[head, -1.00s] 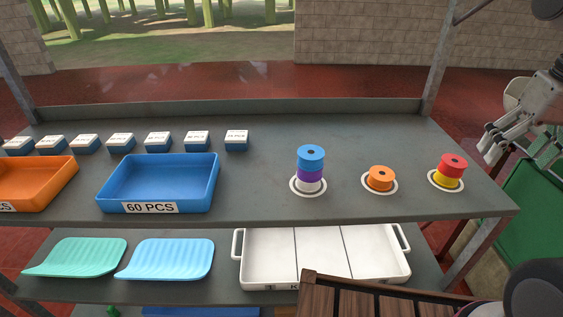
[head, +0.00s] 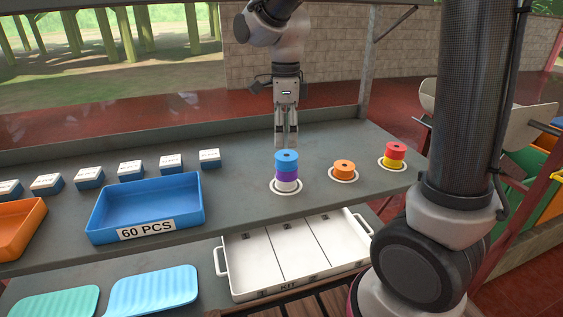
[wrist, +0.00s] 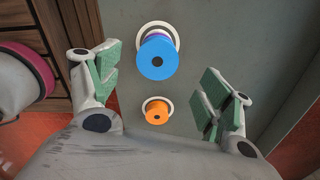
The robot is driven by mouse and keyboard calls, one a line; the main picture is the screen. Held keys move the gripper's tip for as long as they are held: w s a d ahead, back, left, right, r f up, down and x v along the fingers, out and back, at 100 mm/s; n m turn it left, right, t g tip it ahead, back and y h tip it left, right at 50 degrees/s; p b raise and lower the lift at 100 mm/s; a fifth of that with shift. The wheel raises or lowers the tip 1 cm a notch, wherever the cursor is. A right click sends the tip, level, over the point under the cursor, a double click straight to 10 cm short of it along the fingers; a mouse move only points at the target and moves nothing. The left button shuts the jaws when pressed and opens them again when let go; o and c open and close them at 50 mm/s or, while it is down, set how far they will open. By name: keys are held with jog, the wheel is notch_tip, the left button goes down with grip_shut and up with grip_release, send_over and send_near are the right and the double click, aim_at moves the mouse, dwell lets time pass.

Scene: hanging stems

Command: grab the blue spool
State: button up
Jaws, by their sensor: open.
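The fingers with green pads are spread wide and empty.
An orange spool (head: 343,168) stands right of the stack, and a red spool (head: 393,151) sits on a yellow spool (head: 393,161) farther right. A blue tray (head: 180,216) stands left. A white kit tray (head: 222,262) lies on the lower shelf.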

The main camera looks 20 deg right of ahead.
aim_at(286, 155)
notch_tip(286, 155, down, 7)
jog(key=shift+s+d+r, duration=0.15)
jog(key=c, duration=1.1)
